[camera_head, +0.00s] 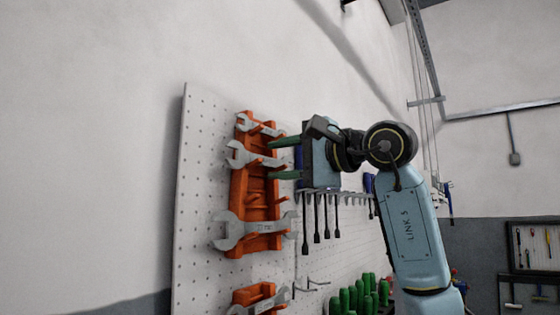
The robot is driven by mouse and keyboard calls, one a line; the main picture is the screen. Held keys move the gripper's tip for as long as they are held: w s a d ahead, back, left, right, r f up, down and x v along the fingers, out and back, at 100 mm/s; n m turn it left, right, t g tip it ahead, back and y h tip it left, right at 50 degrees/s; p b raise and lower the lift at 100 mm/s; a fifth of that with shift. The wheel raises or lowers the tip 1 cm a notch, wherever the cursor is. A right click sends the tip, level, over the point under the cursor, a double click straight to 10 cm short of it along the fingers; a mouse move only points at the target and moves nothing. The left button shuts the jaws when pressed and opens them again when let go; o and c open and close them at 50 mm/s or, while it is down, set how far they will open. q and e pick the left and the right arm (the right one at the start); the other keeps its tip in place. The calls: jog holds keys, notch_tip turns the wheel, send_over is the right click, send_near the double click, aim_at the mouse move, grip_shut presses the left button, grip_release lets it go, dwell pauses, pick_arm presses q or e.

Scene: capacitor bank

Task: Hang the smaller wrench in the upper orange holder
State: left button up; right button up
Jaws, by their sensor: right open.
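The upper orange holder (257,191) is fixed to the white pegboard. A small silver wrench (258,125) lies across its top slot. A second, slightly bigger wrench (243,156) lies across the holder just below, its open jaw to the left. A large wrench (230,230) lies across the lower part. My right gripper (270,160) comes from the right with its green fingers open, one above and one below the second wrench's right end. The fingers look apart from it; whether it rests fully in its slot is hard to tell. My left gripper is out of view.
A lower orange holder (246,296) with another wrench sits at the bottom edge. Hanging screwdrivers (317,222) and green-handled tools (355,294) are on the board to the right, below my right arm. The pegboard (202,190) is bare at left.

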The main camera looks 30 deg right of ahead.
jog(key=b+v, duration=0.3)
jog(key=v, duration=1)
